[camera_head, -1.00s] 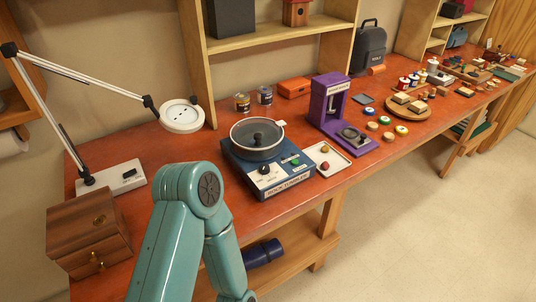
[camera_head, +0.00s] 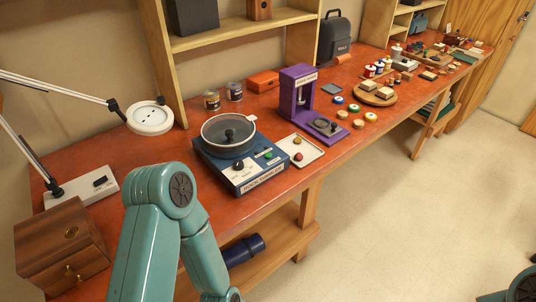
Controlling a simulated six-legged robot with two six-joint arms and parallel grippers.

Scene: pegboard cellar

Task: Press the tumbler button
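The rock tumbler (camera_head: 240,160) stands on the red-brown bench, a blue box with a round, clear-lidded drum (camera_head: 229,133) on top. Its sloped front has a black knob (camera_head: 238,165), a green button (camera_head: 268,155) and a label along the lower edge. My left arm's teal links rise at the lower left, in front of the bench and short of the tumbler; its gripper is out of the picture. A small teal part of my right arm shows at the bottom right corner; its gripper is also out of the picture.
A white tray (camera_head: 312,150) with coloured stones sits right of the tumbler, beside a purple press (camera_head: 296,98). A wooden box (camera_head: 62,250) and a magnifier lamp (camera_head: 150,118) stand left. Two jars (camera_head: 212,100) stand behind. The floor at right is clear.

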